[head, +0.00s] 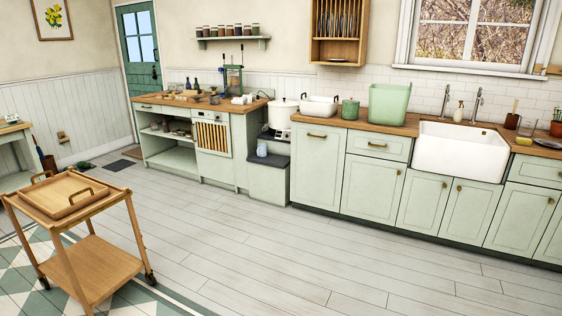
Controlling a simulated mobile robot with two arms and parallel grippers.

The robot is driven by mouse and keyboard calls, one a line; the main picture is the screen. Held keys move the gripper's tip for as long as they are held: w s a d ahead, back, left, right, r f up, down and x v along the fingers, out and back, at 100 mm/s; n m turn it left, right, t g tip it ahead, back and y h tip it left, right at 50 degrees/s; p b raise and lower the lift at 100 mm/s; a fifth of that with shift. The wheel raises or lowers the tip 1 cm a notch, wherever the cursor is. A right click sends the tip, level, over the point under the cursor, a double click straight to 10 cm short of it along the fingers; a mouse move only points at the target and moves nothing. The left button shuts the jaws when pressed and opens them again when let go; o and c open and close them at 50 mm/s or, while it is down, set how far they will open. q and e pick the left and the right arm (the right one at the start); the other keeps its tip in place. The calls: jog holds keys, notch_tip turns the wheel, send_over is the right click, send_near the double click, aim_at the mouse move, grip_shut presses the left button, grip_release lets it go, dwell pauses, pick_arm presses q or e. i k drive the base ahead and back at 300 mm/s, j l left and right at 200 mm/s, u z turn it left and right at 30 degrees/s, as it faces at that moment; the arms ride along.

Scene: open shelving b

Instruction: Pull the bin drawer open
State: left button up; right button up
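A tall pale green cabinet front (316,170) with one horizontal brass handle (317,135) near its top stands at the left end of the sink counter. It looks like the bin drawer, though no label shows. It is shut, flush with the cabinet fronts beside it. Its inside is hidden. Neither of my grippers is in view, and nothing touches the handle.
A grey-topped green box (268,180) stands just left of the tall front. A wooden trolley (75,235) with a tray stands at the near left. The pale plank floor (290,260) before the cabinets is clear. A white sink (457,152) is farther right.

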aim_at(318, 151)
jog(key=i, duration=2.7)
